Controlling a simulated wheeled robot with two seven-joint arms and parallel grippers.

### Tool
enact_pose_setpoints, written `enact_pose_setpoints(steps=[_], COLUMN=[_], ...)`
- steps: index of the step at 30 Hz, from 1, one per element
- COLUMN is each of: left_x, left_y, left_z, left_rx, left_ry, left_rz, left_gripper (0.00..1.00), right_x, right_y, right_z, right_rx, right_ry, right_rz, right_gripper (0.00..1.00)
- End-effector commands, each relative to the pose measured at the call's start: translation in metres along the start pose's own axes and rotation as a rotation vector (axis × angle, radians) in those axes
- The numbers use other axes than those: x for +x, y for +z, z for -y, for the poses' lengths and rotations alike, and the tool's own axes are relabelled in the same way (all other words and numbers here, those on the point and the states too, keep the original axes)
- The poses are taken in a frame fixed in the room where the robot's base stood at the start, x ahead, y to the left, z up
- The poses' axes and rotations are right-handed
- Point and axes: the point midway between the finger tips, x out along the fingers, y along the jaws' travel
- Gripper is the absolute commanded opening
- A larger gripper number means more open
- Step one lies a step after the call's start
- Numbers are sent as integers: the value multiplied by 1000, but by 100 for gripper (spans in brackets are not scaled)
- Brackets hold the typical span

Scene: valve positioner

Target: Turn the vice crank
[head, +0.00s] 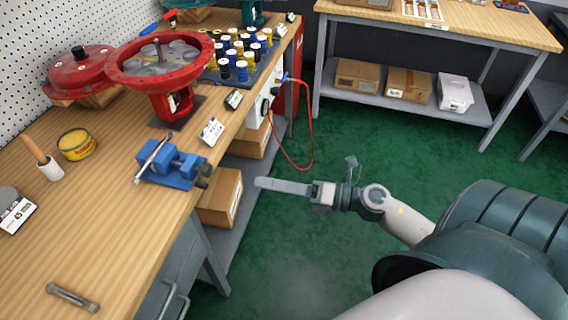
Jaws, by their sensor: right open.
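A small blue vice (172,168) stands near the front edge of the wooden workbench. A thin metal rod with a reddish part lies slanted at its jaws. A dark crank (203,176) is on the vice's right side, facing the bench edge; its exact shape is too small to tell. My right gripper (260,183) is right of the vice, over the floor beyond the bench edge. It points left towards the crank, clearly apart from it, and is open and empty. Its fingers overlap in this view. My left gripper is out of view.
A red cable (312,125) hangs off the bench front. Green floor (290,250) is clear.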

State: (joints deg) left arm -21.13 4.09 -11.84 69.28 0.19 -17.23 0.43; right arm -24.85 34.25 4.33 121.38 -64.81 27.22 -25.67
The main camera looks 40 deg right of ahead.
Motion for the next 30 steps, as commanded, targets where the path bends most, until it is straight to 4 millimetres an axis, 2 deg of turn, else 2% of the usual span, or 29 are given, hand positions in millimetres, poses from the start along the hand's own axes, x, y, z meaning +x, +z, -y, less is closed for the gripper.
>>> enact_pose_setpoints(steps=[3,9,25,30], left_x=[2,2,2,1], left_y=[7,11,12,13], left_z=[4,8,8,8], left_rx=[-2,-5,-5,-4], left_ry=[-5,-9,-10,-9], left_rz=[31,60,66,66], left_gripper=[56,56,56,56], right_x=[-15,-28,-29,-27], right_y=[-2,-1,0,2], right_z=[2,0,0,-6], right_rx=[2,0,2,62], right_ry=[-1,0,1,21], right_rz=[0,-1,0,22], right_gripper=[48,48,48,48])
